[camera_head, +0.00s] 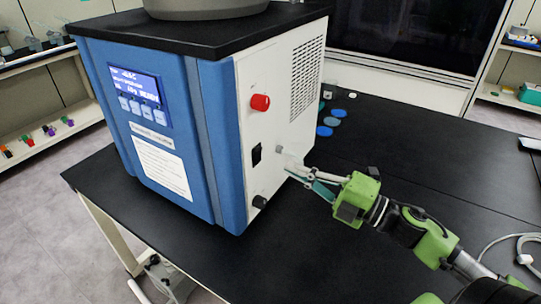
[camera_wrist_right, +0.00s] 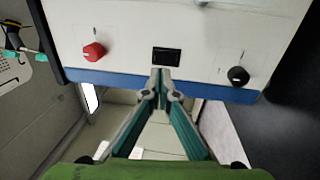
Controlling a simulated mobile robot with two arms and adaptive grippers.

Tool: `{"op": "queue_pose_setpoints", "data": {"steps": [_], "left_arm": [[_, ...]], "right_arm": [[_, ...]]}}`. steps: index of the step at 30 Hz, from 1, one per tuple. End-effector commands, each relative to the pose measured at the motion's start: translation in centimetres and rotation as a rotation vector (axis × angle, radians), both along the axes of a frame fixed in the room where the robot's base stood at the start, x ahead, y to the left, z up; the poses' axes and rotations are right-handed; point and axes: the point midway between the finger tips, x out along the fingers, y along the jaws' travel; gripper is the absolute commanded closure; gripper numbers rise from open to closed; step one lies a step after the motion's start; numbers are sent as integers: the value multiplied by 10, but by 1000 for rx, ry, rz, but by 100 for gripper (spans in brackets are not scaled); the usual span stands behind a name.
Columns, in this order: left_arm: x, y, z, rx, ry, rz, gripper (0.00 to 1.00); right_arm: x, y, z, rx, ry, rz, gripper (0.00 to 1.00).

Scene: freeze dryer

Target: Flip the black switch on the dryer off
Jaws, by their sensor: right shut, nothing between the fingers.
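The dryer (camera_head: 215,110) is a blue and white box with a black top, standing on a black table. Its black switch (camera_head: 256,155) sits on the white side panel, below a red knob (camera_head: 260,102). In the right wrist view the black switch (camera_wrist_right: 166,57) is at the upper middle. My right gripper (camera_head: 286,160) is shut and empty, its fingertips close to the side panel just right of the switch. In the right wrist view the fingertips (camera_wrist_right: 160,74) are just below the switch; I cannot tell whether they touch it. My left gripper is not in view.
A black knob (camera_head: 260,202) is low on the side panel, near my gripper. Several blue round pieces (camera_head: 325,131) lie on the table (camera_head: 420,160) behind the arm. A grey cable (camera_head: 515,240) lies at the right. The table's middle right is clear.

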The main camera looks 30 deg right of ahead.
Motion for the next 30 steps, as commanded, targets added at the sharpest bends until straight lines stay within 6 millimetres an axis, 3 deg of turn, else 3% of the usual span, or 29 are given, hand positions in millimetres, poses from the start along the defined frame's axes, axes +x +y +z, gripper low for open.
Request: {"op": "queue_pose_setpoints", "data": {"steps": [13, 30], "left_arm": [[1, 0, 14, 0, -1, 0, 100], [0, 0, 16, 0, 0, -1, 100]], "right_arm": [[49, 28, 9, 0, -1, 0, 100], [58, 34, 8, -1, 1, 0, 100]]}}
